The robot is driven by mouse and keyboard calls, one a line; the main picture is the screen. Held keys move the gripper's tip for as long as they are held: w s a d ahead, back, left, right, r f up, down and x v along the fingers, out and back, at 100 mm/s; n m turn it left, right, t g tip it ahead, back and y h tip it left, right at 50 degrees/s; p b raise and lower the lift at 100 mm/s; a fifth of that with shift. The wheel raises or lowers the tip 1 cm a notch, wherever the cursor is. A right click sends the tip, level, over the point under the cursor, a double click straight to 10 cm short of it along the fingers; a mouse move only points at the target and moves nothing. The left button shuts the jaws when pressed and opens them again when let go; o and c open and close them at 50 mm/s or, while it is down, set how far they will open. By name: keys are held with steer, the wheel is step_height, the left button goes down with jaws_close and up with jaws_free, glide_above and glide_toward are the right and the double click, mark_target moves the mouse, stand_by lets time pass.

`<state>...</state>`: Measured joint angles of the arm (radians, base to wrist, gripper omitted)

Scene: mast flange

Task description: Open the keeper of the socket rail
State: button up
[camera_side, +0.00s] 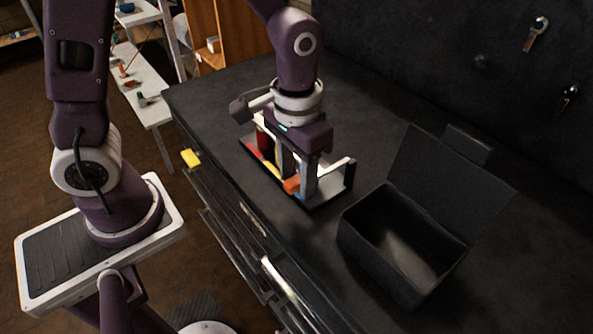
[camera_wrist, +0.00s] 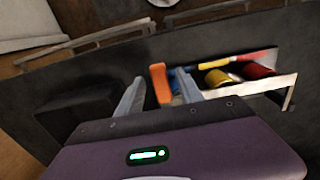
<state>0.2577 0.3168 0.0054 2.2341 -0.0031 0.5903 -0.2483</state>
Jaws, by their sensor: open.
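The socket rail (camera_side: 322,200) is a dark base on the bench, with a pale bar (camera_side: 338,172) along it. It carries a red cylinder (camera_side: 263,139) and red, yellow and blue parts. An orange tab (camera_side: 292,184), perhaps the keeper, stands at the rail's near side. My gripper (camera_side: 297,185) points down over the rail, its fingers open. In the wrist view the orange tab (camera_wrist: 160,84) shows upright between the two fingers, with a gap to the left finger; contact with the right one cannot be told. The pale bar (camera_wrist: 262,88) lies to the right there.
An open dark box (camera_side: 352,240) with its lid raised stands on the bench right of the rail. A yellow block (camera_side: 190,158) is at the bench's left edge, above drawer handles. Tools hang on the back wall. The bench behind the rail is clear.

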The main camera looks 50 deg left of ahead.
steer(key=shift+c, duration=0.4)
jaws_close()
stand_by(0.9)
